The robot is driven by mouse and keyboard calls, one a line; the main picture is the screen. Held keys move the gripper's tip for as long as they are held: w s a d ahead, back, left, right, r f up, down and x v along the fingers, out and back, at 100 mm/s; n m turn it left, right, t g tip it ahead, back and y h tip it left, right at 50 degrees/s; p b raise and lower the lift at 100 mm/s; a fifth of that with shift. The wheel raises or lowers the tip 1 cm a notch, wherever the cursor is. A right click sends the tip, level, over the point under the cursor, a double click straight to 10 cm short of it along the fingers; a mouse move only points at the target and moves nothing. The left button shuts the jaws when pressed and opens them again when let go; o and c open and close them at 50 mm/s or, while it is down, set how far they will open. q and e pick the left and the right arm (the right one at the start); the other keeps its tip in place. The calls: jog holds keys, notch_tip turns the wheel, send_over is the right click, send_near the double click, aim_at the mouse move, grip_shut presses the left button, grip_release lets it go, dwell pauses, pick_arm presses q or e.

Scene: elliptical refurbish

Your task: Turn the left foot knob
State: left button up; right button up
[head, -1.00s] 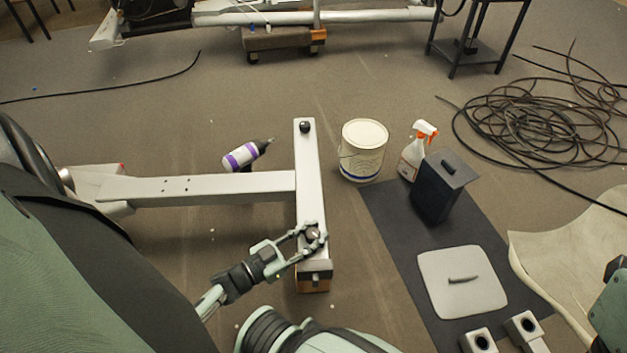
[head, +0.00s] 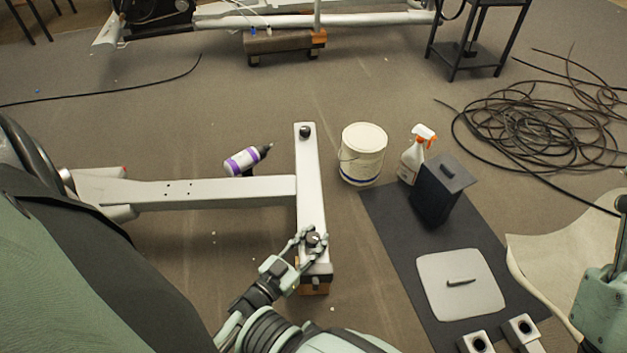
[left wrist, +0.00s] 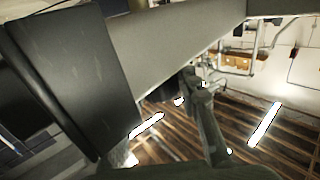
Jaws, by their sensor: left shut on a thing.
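A pale crossbar foot (head: 311,190) of a machine frame lies on the floor, with a small dark round knob (head: 313,239) on top near its close end. A second dark knob (head: 305,131) sits at its far end. My left gripper (head: 310,241) reaches in from below left, its fingers shut on the near knob from both sides and partly hiding it. The left wrist view shows a pale beam (left wrist: 180,40), a black block at the left and a grey finger-like part (left wrist: 205,120); the knob cannot be made out there.
The crossbar's near end rests on a wooden block (head: 314,286). A long beam (head: 215,192) joins it from the left. Black cable coils lie at right.

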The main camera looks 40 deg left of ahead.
pick_arm(q)
jog(key=o, duration=1.2)
jog(key=s, duration=1.2)
jog(key=shift+a, duration=0.3)
